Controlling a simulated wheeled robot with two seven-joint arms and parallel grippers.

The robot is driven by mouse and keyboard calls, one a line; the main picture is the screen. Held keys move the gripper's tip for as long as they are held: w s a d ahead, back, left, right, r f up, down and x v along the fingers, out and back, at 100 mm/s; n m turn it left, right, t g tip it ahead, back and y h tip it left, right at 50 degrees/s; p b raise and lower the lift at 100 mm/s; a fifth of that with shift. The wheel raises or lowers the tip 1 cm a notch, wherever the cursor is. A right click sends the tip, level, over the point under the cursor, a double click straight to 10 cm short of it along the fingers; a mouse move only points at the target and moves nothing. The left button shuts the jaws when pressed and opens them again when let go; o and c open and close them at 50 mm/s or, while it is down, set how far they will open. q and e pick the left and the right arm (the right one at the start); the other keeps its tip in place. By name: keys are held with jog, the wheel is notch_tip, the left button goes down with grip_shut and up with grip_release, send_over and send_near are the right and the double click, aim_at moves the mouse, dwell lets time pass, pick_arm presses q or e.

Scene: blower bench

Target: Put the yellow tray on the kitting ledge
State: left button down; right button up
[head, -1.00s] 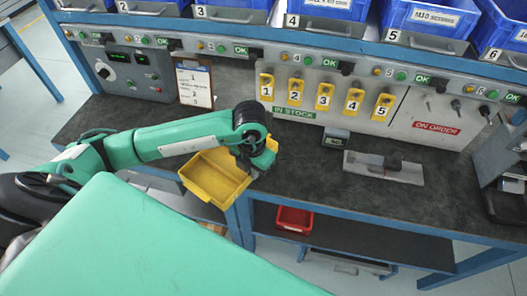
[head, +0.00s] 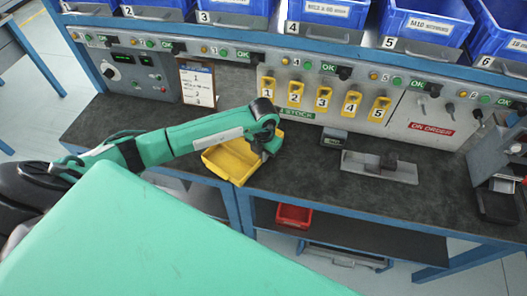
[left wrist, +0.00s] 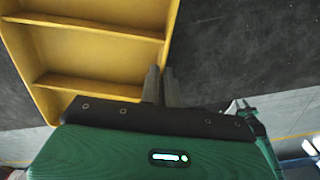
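The yellow tray (head: 228,160) is at the bench's front edge in the head view, left of the middle. It is empty and appears roughly level. Whether it rests on the bench or hangs just above cannot be told. My left gripper (head: 264,154) is at the tray's right side. In the left wrist view, its two fingers (left wrist: 162,86) pinch the tray's side wall, and the divided inside of the tray (left wrist: 85,55) shows at upper left. No kitting ledge is labelled as such.
A grey fixture (head: 380,167) and a small box (head: 334,137) stand there. Yellow numbered holders (head: 323,97) line the back panel. A red bin (head: 293,215) sits on the lower shelf.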

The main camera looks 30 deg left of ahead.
pick_arm(q)
jog(key=shift+w, duration=0.15)
jog(key=shift+f, duration=0.1)
jog(key=shift+f, duration=0.15)
jog(key=c, duration=1.6)
grip_release()
jog(key=shift+c, duration=0.2)
jog(key=shift+r, duration=0.3)
notch_tip(320, 180, up, 12)
jog(key=b, duration=0.2)
